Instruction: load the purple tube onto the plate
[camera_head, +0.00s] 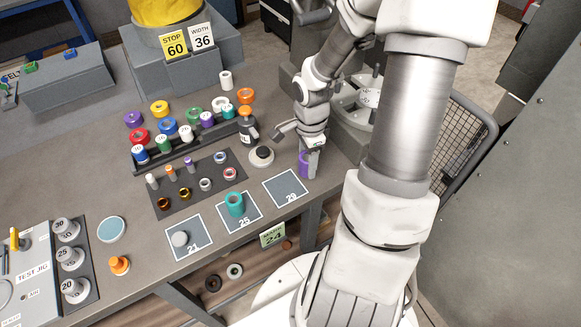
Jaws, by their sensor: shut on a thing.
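My gripper (311,148) is shut on a purple tube (305,164). The tube is upright at the right side of the grey bench, just right of the square marked 29 (285,189). The gripper covers its top and right part. I cannot tell whether its bottom touches the bench. Behind my gripper, a grey round plate (345,98) with upright pegs is partly hidden by my arm. Which flat piece the task means by the plate is not certain from this view.

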